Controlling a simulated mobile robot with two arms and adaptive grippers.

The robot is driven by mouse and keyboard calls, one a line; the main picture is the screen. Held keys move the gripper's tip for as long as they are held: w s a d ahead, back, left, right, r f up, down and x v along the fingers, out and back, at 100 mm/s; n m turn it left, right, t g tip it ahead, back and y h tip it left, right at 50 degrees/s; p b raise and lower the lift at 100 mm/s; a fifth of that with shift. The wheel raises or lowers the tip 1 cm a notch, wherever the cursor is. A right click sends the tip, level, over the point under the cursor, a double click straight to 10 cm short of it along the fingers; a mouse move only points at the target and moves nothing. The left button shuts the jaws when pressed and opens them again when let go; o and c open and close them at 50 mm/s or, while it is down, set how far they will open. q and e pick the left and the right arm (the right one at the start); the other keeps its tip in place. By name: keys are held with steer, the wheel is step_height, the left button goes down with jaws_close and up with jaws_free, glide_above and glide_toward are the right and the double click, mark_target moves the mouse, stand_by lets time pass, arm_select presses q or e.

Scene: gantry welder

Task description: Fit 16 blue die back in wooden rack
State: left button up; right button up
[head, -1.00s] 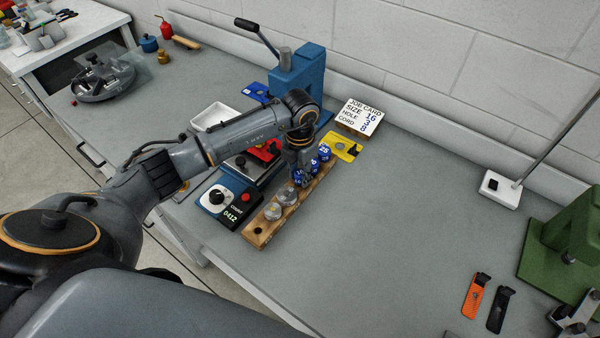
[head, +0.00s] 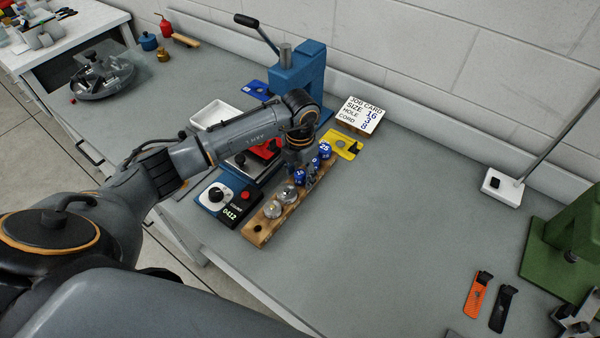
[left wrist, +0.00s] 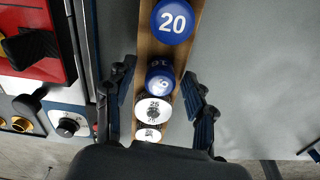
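The wooden rack (head: 252,238) lies on the bench with dies in a row. The blue die marked 16 (left wrist: 160,79) is in line with the rack, between the blue die marked 20 (left wrist: 173,21) and silver-topped dies (left wrist: 154,111). In the head view the 16 die (head: 300,176) is partly covered by my left gripper (head: 305,178). In the left wrist view my left gripper (left wrist: 159,75) has its fingers spread on either side of the 16 die, with gaps showing. Whether the die is fully seated is hard to tell. My right gripper is not in view.
A blue die marked 25 (head: 325,149) stands at the rack's far end; an empty hole (head: 258,229) shows at the near end. A counter box (head: 228,200), red-topped device, blue press (head: 297,80) and job card (head: 361,112) surround it.

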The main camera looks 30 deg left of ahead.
arm_select(q)
step_height(320, 180, up, 12)
stand_by(0.7)
